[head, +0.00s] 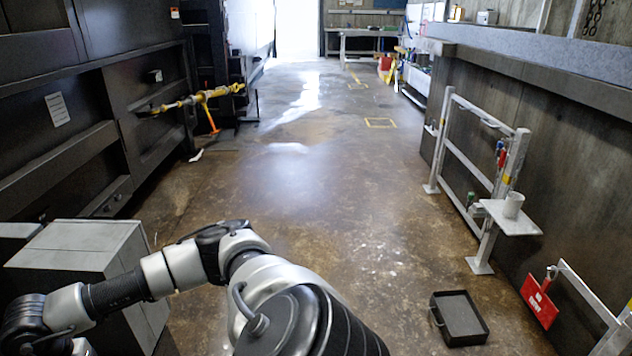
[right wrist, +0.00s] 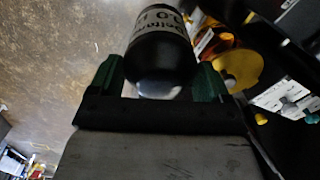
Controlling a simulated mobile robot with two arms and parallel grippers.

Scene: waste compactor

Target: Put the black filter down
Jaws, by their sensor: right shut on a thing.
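The black filter (right wrist: 162,60) is a dark cylinder with a pale printed label, seen in the right wrist view. My right gripper (right wrist: 159,78) is shut on it, with a green finger on each side. In the head view, neither the filter nor any gripper fingers show. One of my arms crosses the bottom left of that view, and its end is out of sight. My left gripper is not in view.
A grey cabinet (head: 85,246) stands at lower left. A shallow black tray (head: 483,328) lies on the floor at lower right. A white rail stand with a small shelf (head: 512,222) holding a cup (head: 513,204) is at right. The middle floor (head: 325,180) is clear.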

